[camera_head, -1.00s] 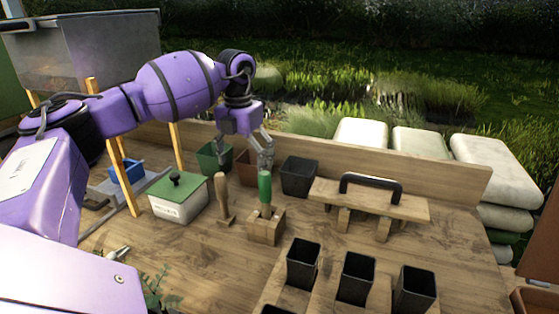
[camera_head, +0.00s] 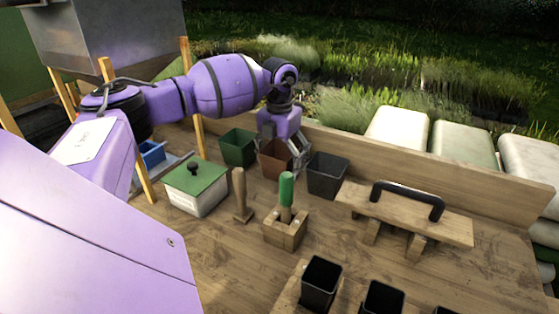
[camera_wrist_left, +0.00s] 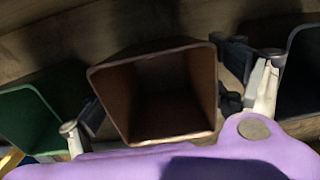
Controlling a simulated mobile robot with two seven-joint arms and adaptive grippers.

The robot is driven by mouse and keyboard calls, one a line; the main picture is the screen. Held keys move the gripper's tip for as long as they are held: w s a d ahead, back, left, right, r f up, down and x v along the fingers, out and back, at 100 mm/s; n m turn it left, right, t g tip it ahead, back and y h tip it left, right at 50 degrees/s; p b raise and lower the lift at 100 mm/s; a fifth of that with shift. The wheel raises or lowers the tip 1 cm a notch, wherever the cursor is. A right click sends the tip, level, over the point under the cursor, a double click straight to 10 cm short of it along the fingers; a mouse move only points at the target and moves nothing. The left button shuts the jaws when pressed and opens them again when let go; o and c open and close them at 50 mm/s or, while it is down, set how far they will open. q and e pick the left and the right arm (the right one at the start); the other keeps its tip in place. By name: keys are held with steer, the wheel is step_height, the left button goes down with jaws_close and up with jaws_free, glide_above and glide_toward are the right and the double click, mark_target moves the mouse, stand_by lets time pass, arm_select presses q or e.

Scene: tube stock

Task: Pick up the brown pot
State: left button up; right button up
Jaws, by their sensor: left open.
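The brown pot (camera_head: 273,160) stands at the back of the wooden bench between a green pot (camera_head: 237,147) and a black pot (camera_head: 327,175). In the left wrist view the brown pot (camera_wrist_left: 160,95) is upright with its square mouth open and empty. My left gripper (camera_head: 283,150) is open at the brown pot, partly covering it in the head view. In the left wrist view its two fingers (camera_wrist_left: 165,112) lie on either side of the pot; I cannot tell whether they touch it. My right gripper is not in view.
A white box with a green lid (camera_head: 196,187), a wooden tool (camera_head: 241,197) and a green-handled tool in a wooden block (camera_head: 286,225) stand in front. A wooden float with a black handle (camera_head: 405,208) is to the right. Black pots (camera_head: 321,283) stand nearer.

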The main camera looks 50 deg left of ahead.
arm_select(q)
steer(key=shift+f, duration=0.6)
steer(key=shift+f, duration=0.25)
steer(key=c, duration=1.2)
